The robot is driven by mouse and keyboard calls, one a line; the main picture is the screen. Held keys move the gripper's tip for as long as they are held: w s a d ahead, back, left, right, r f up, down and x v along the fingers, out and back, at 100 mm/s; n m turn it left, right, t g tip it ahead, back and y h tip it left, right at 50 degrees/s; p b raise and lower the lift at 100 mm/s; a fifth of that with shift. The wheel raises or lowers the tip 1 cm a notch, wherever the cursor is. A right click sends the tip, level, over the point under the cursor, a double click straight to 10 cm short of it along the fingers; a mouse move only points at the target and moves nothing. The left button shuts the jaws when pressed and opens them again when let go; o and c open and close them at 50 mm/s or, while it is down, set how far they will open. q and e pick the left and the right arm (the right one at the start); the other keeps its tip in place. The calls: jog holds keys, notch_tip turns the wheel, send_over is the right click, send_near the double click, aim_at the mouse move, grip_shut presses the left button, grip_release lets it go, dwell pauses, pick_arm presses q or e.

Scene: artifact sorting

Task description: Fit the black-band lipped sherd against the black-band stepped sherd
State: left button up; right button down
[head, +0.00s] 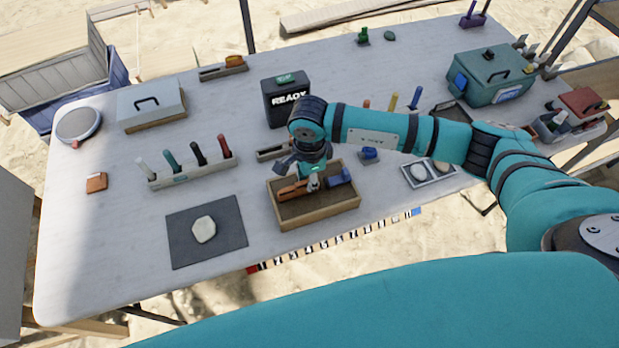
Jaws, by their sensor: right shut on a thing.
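My right gripper (314,172) points down into a wooden-framed tray (318,217) with a dark brown bed. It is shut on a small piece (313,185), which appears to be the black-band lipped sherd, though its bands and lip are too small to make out. An orange-brown sherd (291,190), apparently the black-band stepped sherd, lies in the tray just left of the held piece. The two look very close, but I cannot tell whether they touch. The gripper partly hides the held piece. My left gripper is not in view.
A blue block (339,177) sits in the tray's right part. A grey mat (232,252) with a pale stone lies left of the tray. A tool rack (192,175), a dark READY box (284,101) and a two-cell tray (428,182) stand around. The table's left front is clear.

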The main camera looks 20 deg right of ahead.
jog(key=shift+f+b, duration=0.3)
jog(key=shift+f, duration=0.1)
jog(key=c, duration=1.3)
grip_release()
jog(key=shift+r, duration=0.1)
notch_tip(320, 180, up, 12)
jog(key=shift+f, duration=0.1)
